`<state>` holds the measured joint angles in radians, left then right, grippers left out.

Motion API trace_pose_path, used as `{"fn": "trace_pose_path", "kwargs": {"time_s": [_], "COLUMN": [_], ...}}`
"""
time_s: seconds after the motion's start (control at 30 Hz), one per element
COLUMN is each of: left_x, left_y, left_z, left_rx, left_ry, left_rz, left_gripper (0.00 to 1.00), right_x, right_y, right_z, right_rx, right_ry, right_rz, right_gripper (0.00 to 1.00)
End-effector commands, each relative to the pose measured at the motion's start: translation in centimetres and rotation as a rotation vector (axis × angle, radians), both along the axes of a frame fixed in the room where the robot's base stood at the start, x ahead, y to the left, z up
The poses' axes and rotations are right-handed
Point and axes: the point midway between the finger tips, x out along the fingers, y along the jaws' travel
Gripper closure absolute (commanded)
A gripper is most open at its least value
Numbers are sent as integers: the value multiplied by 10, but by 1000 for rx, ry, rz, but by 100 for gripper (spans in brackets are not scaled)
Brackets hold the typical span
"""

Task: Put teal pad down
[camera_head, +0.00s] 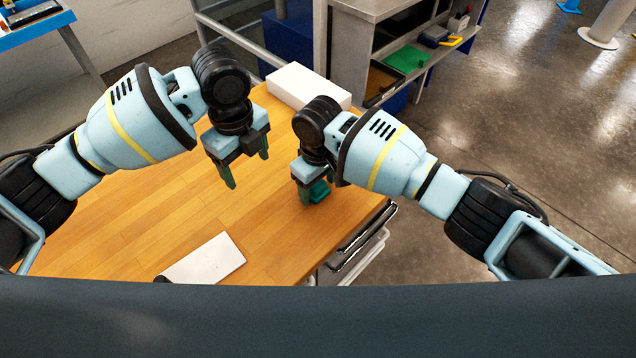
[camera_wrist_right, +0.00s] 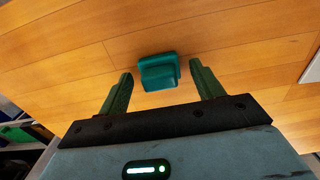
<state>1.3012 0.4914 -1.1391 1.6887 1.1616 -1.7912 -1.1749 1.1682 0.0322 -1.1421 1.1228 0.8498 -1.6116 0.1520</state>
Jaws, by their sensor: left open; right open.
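The teal pad (camera_head: 320,191) is a small block at the right part of the wooden table (camera_head: 150,215), partly hidden by my right gripper (camera_head: 312,195) in the head view. In the right wrist view the teal pad (camera_wrist_right: 158,73) appears between and just beyond the two green fingertips of my right gripper (camera_wrist_right: 160,80). The right fingers are open, with a gap to each side of the pad. The pad appears to rest on the tabletop. My left gripper (camera_head: 246,172) is open and empty, over the middle of the table.
A white box (camera_head: 308,86) stands at the table's far edge. A white sheet or notebook (camera_head: 205,260) lies near the front edge. A grey shelf unit with a green tray (camera_head: 407,59) stands beyond the table. The table's left part is clear.

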Motion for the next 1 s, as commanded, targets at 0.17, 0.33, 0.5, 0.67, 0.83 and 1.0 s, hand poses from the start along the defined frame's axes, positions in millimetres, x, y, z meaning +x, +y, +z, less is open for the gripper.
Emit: {"fn": "trace_pose_path", "kwargs": {"time_s": [0.17,0.33,0.5,0.67,0.83,1.0], "left_x": [0,0,0,0,0,0], "left_y": [0,0,0,0,0,0], "left_z": [0,0,0,0,0,0], "left_rx": [0,0,0,0,0,0], "left_ry": [0,0,0,0,0,0], "left_rz": [0,0,0,0,0,0], "left_gripper": [29,29,29,29,29,29], "right_x": [1,1,1,1,0,0], "right_y": [1,1,1,0,0,0], "right_z": [22,57,89,110,120,121], "right_rx": [3,4,2,1,0,0], "right_ry": [-3,-4,-4,-2,0,0], "right_rz": [1,2,0,0,0,0], "right_gripper": [34,34,34,34,34,34]}}
